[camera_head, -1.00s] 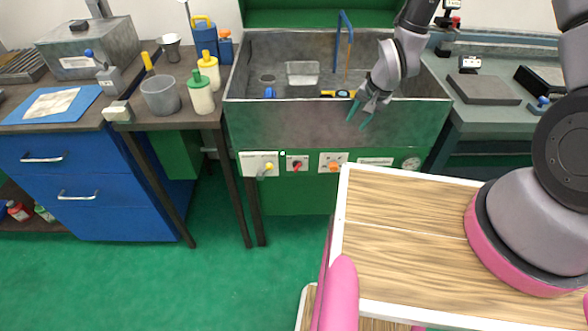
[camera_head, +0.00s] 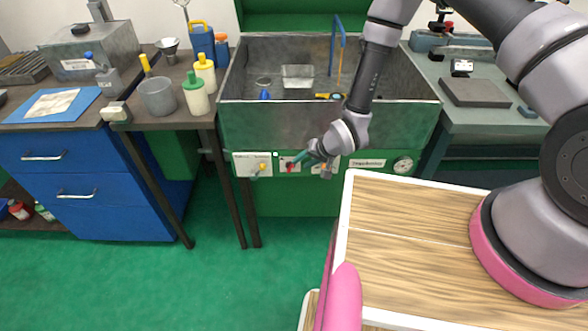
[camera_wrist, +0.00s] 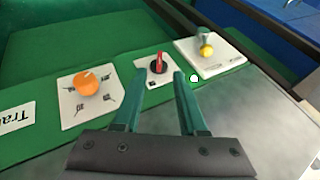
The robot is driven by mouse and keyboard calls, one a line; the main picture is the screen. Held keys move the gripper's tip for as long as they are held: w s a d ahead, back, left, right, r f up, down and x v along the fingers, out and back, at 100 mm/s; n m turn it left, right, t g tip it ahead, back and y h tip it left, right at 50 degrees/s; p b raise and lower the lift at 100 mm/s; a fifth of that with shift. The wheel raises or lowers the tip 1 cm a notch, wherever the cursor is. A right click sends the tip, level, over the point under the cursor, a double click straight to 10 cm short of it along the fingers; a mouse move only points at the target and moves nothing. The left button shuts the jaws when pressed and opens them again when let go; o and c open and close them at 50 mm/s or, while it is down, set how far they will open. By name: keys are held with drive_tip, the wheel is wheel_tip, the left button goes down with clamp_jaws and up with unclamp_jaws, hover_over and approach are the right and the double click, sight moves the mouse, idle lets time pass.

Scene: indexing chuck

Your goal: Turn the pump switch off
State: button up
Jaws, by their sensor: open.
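A red rotary switch (camera_wrist: 159,63) on a small white plate is on the green front panel below the sink; it also shows in the head view (camera_head: 290,167). It is likely the pump switch, but its label is not readable. Its red handle stands about upright in the wrist view, with a black base. My gripper (camera_wrist: 160,76) is open, its green fingers pointing at the panel. In the wrist view the fingertips lie to either side below the switch and appear short of it. In the head view my gripper (camera_head: 296,160) partly covers the switch plate.
An orange knob (camera_wrist: 86,83) on a marked white plate sits on one side. A yellow-tipped lever (camera_wrist: 206,50) on another plate sits on the other. A small pale light (camera_wrist: 194,78) is near the switch. The grey sink wall (camera_head: 270,122) overhangs above; a gauge (camera_head: 403,165) is further right.

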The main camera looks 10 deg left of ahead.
sight(291, 169)
drive_tip(key=x, duration=0.7)
drive_tip(key=shift+w+a+f, duration=0.15)
drive_tip(key=shift+f, duration=0.15)
clamp_jaws()
